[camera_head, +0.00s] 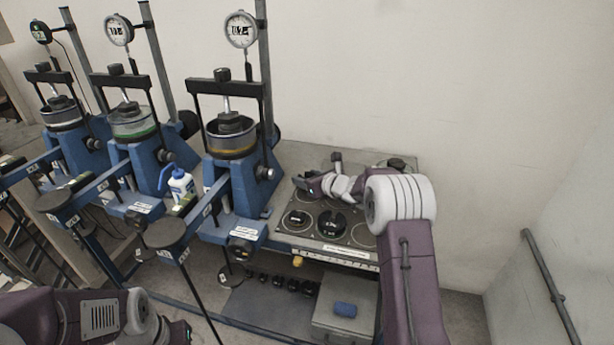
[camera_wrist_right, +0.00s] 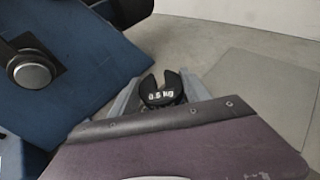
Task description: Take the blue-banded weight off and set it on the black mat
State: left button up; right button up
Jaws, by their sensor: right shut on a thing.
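My right gripper (camera_head: 306,184) is over the left part of the dark mat (camera_head: 362,213), which has ring outlines and lies on the bench at the right. I cannot make out a blue band on this weight. Two dark slotted weights, one at the left (camera_head: 297,219) and one at the middle (camera_head: 331,223), sit on the front of the mat.
Three blue lever frames with dial gauges stand left of the mat; the nearest (camera_head: 236,180) is close to my right gripper. A white and blue bottle (camera_head: 181,184) stands between frames. Several small weights (camera_head: 292,285) and a grey case (camera_head: 345,325) are below the bench.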

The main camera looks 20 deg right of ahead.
jog(key=shift+f+b, duration=0.45)
jog(key=shift+f, duration=0.55)
jog(key=shift+f+b, duration=0.35)
jog(key=shift+b, duration=0.2)
jog(key=o, duration=1.7)
jog(key=shift+o, duration=0.2)
jog(key=shift+s, duration=0.1)
